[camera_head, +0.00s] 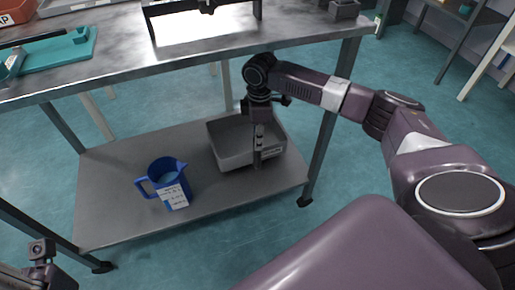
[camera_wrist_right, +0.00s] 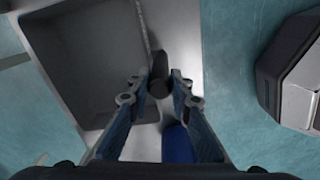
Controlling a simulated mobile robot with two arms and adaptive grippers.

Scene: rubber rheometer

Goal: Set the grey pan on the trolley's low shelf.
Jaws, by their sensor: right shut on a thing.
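The grey pan (camera_head: 233,158) is a rectangular open tray, upright and level at the low shelf (camera_head: 115,185), towards its right end. It appears to rest on the shelf or be just above it; I cannot tell which. My right gripper (camera_head: 259,157) reaches down below the tabletop and is shut on the pan's near right wall. In the right wrist view the fingertips (camera_wrist_right: 160,90) meet at the rim, and the pan (camera_wrist_right: 90,50) fills the upper left. My left gripper (camera_head: 42,262) shows partly at the bottom left corner, away from the pan; its jaw state is unclear.
A blue jug (camera_head: 168,182) with a white label stands on the shelf left of the pan, a short gap away. The trolley's metal top (camera_head: 120,65) and leg (camera_head: 322,140) lie close to my right arm. The shelf's left part is clear.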

